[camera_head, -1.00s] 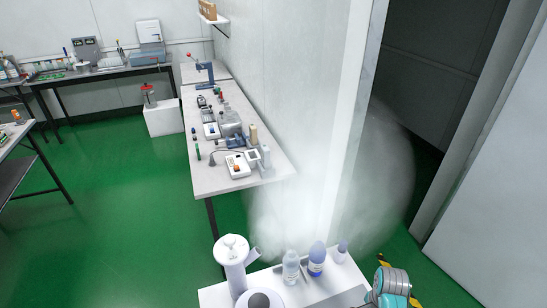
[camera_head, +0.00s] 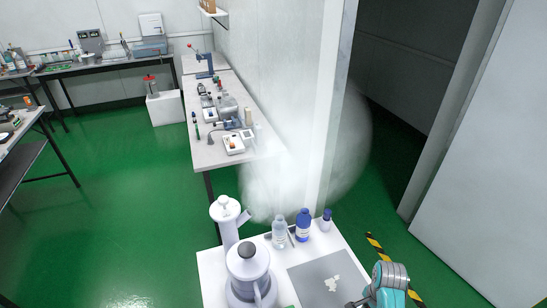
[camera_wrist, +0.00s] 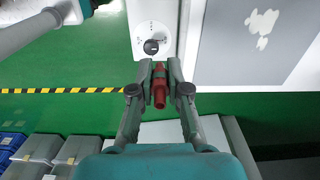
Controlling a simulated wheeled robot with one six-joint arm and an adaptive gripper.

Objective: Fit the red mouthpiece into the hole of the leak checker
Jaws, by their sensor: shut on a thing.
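My gripper (camera_wrist: 159,68) is shut on the red mouthpiece (camera_wrist: 159,88) in the wrist view. The mouthpiece is a short, stepped red piece between the two fingertips. Just beyond the fingertips is a white surface with a dark round part (camera_wrist: 151,46) on it. This may be the leak checker and its hole, but I cannot tell for sure. The mouthpiece looks apart from the dark part, though the height between them is unclear. In the head view, my teal wrist is at the lower right edge, and the mouthpiece cannot be made out.
A white table (camera_head: 212,268) in front bears a grey mat (camera_head: 305,277) with a pale patch, a clear bottle (camera_head: 279,232) and blue bottles (camera_head: 303,226). A long bench (camera_head: 205,158) with instruments stands along the wall. Storage bins (camera_wrist: 35,150) show lower left in the wrist view. Green floor lies open at left.

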